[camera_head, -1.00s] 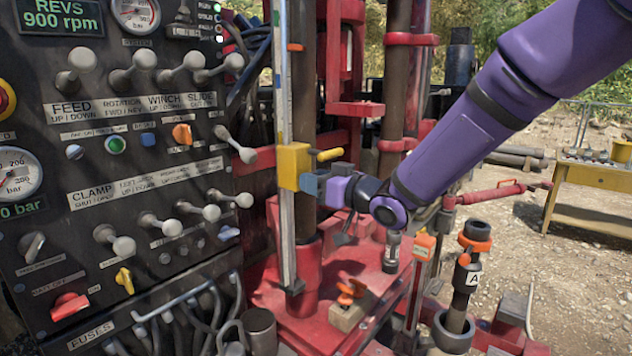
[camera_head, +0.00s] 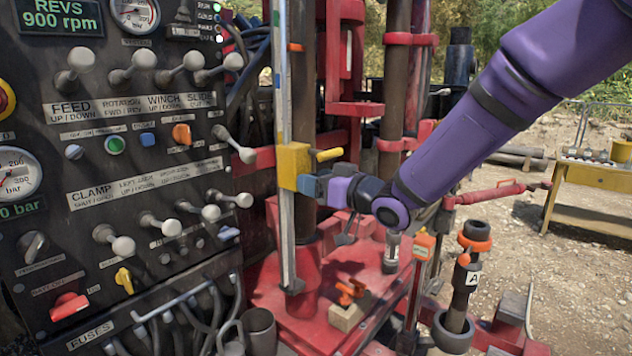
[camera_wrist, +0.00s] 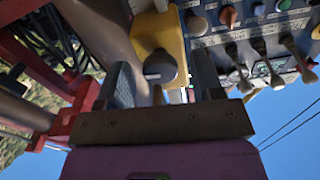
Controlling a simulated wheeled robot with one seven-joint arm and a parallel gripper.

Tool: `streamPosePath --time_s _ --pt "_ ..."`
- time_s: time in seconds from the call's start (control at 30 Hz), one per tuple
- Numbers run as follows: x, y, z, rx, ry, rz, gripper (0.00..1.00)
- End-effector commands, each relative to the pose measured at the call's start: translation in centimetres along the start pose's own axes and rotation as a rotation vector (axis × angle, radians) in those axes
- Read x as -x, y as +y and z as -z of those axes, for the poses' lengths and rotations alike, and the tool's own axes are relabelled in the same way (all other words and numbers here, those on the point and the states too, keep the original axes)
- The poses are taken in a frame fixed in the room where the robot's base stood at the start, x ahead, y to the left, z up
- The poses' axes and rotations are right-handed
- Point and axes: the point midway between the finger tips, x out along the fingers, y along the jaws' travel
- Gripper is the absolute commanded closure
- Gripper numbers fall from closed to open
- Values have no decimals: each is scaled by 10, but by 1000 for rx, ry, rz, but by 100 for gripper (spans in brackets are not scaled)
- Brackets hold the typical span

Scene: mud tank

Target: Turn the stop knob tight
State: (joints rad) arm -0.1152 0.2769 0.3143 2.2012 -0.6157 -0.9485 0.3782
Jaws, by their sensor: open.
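The stop knob (camera_wrist: 160,66) is a round grey knob on a stem, with a pale mark on its face. It stands out from the yellow block (camera_head: 294,165) on the upright scale rail (camera_head: 284,80). The yellow block also shows behind the knob in the wrist view (camera_wrist: 172,40). My gripper (camera_head: 312,187) is at the block's right side in the head view. In the wrist view its two fingers stand apart, one on each side of the knob, with visible gaps. In the head view the knob is hidden by my gripper.
A yellow handle (camera_head: 329,155) sticks out just above my gripper. The control panel (camera_head: 60,150) with several levers stands on the left. A dark upright pipe (camera_head: 303,60) is behind the rail. A red deck (camera_head: 300,335) lies below.

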Motion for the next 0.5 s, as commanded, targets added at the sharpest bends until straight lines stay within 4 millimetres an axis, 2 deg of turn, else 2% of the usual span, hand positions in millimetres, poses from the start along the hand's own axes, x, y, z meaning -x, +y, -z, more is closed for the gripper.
streamPosePath --time_s 0.5 --pt "86 1 0 1 -1 -3 39"
